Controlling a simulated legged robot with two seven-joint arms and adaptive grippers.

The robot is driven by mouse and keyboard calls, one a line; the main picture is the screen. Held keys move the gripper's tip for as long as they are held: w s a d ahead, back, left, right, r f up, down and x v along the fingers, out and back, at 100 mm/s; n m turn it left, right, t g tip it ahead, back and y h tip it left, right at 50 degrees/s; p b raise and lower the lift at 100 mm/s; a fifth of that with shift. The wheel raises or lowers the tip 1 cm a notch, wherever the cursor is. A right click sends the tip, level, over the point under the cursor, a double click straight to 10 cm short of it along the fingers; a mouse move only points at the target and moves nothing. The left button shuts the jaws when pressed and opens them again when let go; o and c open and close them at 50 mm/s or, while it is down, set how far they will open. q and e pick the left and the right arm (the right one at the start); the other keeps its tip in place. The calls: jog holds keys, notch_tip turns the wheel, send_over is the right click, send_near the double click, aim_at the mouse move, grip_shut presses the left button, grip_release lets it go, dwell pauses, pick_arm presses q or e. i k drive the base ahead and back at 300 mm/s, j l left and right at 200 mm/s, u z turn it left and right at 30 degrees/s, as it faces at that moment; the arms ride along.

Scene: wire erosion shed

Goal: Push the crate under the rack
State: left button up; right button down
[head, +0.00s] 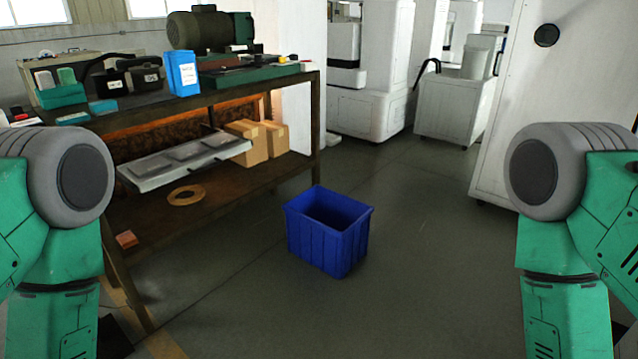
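A blue plastic crate (327,246), open at the top and looking empty, stands upright on the grey floor near the middle of the head view. The rack (222,213) is a dark two-level workbench on the left, with a top and a lower shelf. The crate is outside it, just right of the rack's front right leg (317,138). My two green and grey arms show at the left and right edges, well apart from the crate. Neither gripper is in view.
The rack's lower shelf holds a grey panel (180,160), cardboard boxes (247,143) and a ring (187,195). A blue box (183,73) and tools stand on top. White machines (371,75) and a cabinet (500,110) stand behind and right. The floor around the crate is clear.

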aim_at(327, 229)
jog(key=i+l+u, duration=0.1)
jog(key=i+l, duration=0.3)
jog(key=i+l+u, duration=0.15)
jog(key=i+l, duration=0.25)
jog(key=l, duration=0.25)
